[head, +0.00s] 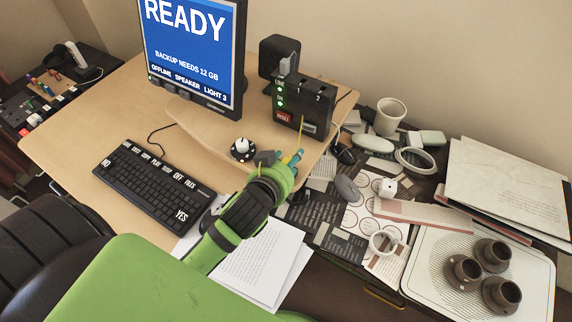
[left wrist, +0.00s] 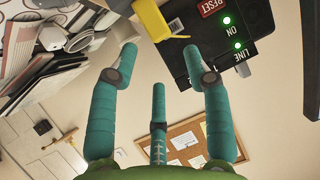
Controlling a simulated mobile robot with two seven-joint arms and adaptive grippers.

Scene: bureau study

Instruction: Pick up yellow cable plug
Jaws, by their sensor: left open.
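The yellow cable plug (left wrist: 152,20) shows in the left wrist view as a yellow block at the top, beside the black box (left wrist: 215,45) with its RESET label and green lights. In the head view only a thin yellow strip (head: 302,128) shows in front of the box (head: 302,105). My left gripper (left wrist: 159,58) has teal fingers spread apart with nothing between them. The plug lies beyond the fingertips, apart from them as far as I can tell. In the head view my left gripper (head: 293,158) is at the desk's right edge, below the box.
A monitor (head: 190,50), a keyboard (head: 152,185) and a round black-and-white knob (head: 242,149) are on the desk. A cluttered surface at right holds a white mug (head: 389,116), a mouse (head: 346,188) and brown cups (head: 492,254). Papers (head: 255,260) lie under my left arm.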

